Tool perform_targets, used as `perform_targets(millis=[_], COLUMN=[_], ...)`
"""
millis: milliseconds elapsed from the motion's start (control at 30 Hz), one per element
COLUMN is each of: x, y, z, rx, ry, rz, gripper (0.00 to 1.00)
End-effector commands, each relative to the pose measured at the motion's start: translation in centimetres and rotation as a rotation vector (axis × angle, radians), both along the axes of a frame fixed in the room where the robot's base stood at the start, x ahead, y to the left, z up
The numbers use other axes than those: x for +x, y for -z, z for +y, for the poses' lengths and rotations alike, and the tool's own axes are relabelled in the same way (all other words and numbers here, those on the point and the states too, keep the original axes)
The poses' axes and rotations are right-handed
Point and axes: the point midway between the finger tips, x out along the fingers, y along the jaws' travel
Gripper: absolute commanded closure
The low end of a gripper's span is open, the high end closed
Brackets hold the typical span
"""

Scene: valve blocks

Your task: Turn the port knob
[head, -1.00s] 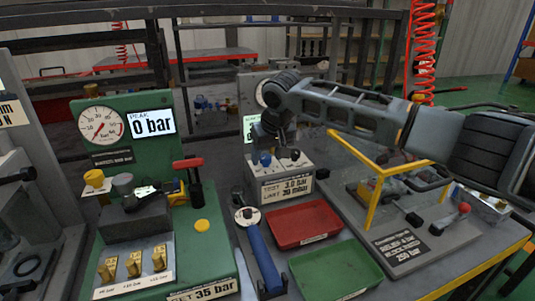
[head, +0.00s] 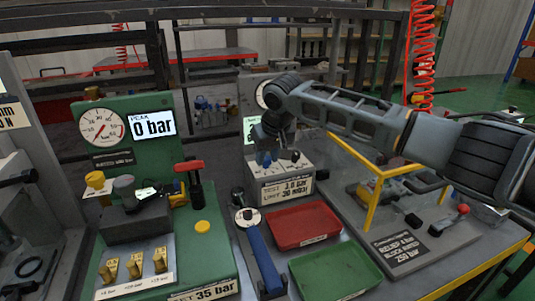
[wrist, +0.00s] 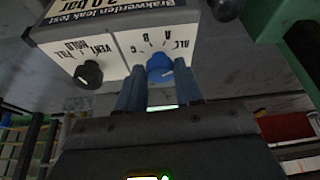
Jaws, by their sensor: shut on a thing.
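The port knob is the blue knob (wrist: 160,68) on the white front panel (wrist: 120,50) of the leak test box. The panel appears upside down in the wrist view, with the letters A, B, C and ALL around the blue knob. My gripper (wrist: 160,92) is shut on the blue knob, with one finger on each side. The fingers hide part of the knob. A pale mark shows on it, but I cannot tell which letter it points to. In the head view, my gripper (head: 267,150) reaches down to the box (head: 285,185).
A black knob (wrist: 88,74) marked FILL, VENT and HOLD sits beside the blue one. A red tray (head: 302,227) and a green tray (head: 337,270) lie in front of the box. A yellow frame (head: 375,180) stands to the right, below my arm.

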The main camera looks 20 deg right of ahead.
Motion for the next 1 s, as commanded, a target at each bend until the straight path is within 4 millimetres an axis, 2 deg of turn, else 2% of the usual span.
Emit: perform_targets(millis=[467,1000], x=[-0.06,0.21], y=[-0.14,0.18], z=[-0.10,-0.62], rx=[0.005,0.001], ry=[-0.178,-0.532], rz=[0.003,0.002], gripper=[0.95,0.95])
